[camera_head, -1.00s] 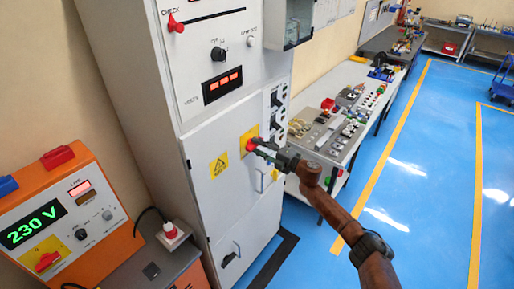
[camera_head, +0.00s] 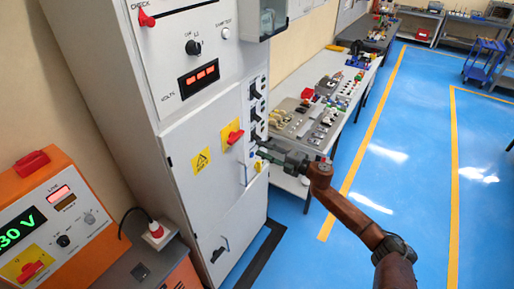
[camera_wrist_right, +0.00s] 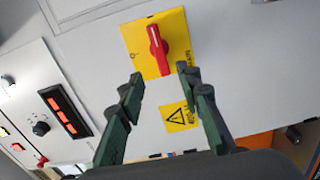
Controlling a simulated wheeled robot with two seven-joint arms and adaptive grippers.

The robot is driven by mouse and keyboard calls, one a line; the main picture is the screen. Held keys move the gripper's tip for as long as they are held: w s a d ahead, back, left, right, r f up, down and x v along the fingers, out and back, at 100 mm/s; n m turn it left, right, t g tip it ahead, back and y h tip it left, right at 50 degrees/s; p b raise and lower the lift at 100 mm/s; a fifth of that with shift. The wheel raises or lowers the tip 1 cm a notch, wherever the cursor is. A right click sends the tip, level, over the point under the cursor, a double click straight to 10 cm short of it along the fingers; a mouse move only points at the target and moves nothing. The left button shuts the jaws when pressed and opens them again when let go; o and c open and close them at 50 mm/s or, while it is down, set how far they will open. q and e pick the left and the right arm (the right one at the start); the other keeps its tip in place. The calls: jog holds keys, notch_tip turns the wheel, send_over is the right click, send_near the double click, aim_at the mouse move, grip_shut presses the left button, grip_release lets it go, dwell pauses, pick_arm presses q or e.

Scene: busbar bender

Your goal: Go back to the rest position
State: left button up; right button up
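My right gripper (camera_head: 262,154) is in front of the tall grey cabinet (camera_head: 215,195), coming in from the right. In the right wrist view its two green fingers (camera_wrist_right: 160,80) stand apart with nothing between them. A red rotary switch handle (camera_head: 235,136) on a yellow plate sits on the cabinet front. In the head view it is left of and above the gripper, with a gap between. In the wrist view the red handle (camera_wrist_right: 158,50) lies beyond the fingertips. My left gripper is not in view.
An orange unit (camera_head: 85,190) with a green display stands at the left. A bench (camera_head: 300,181) with several parts runs behind the gripper along the wall. A blue cart (camera_head: 484,58) stands far right. The blue floor (camera_head: 400,170) at the right is clear.

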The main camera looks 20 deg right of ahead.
dwell(0.4)
